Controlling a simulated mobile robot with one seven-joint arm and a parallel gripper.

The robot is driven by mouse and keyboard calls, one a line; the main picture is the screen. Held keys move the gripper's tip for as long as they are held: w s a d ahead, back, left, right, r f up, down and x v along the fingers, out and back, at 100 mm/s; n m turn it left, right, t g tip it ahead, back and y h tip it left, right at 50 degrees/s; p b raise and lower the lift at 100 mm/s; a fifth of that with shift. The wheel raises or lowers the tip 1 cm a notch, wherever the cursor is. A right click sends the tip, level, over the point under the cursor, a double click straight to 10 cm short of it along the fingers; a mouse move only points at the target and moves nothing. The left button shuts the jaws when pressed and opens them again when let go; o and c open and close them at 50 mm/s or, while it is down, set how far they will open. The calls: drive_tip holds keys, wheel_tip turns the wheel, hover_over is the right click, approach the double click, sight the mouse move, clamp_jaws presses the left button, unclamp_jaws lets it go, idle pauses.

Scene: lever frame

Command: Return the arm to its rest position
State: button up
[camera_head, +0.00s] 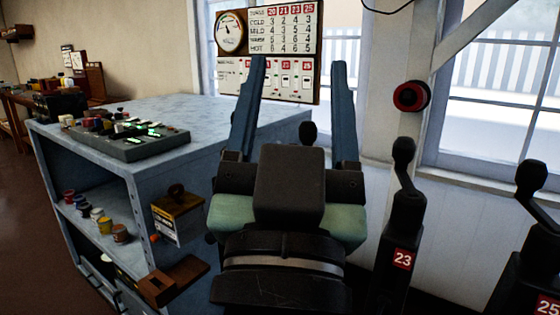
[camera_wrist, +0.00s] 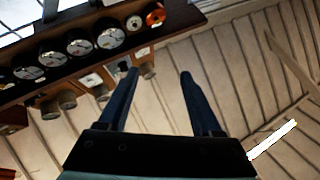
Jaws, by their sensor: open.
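My gripper (camera_head: 298,68) is open and empty in the head view. Its two blue fingers point upward and stand well apart, in front of the wall chart and the window. In the wrist view my gripper (camera_wrist: 158,75) also shows open, with nothing between the fingers. It faces a plank ceiling and a dark shelf with several round gauges (camera_wrist: 80,50). My wrist hides part of the cabinet and what stands behind it.
A black lever marked 23 (camera_head: 402,205) stands right of my gripper, with lever 25 (camera_head: 525,245) farther right. Another lever's knob (camera_head: 308,132) shows between my fingers. A blue-grey cabinet (camera_head: 225,115) with a control panel (camera_head: 125,138) stands left. A chart (camera_head: 285,25) hangs behind.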

drive_tip(key=s+r+n+t+y+p, duration=0.1)
drive_tip(key=s+r+p, duration=0.1)
drive_tip(key=r+p, duration=1.2)
drive_tip(key=s+a+r+n+t+y+p, duration=0.1)
drive_tip(key=s+r+p, duration=0.1)
drive_tip(key=r+p, duration=1.2)
wheel_tip(320, 180, up, 6)
drive_tip(key=shift+a+f+y, duration=0.1)
drive_tip(key=shift+a+y, duration=0.1)
drive_tip(key=shift+y, duration=0.1)
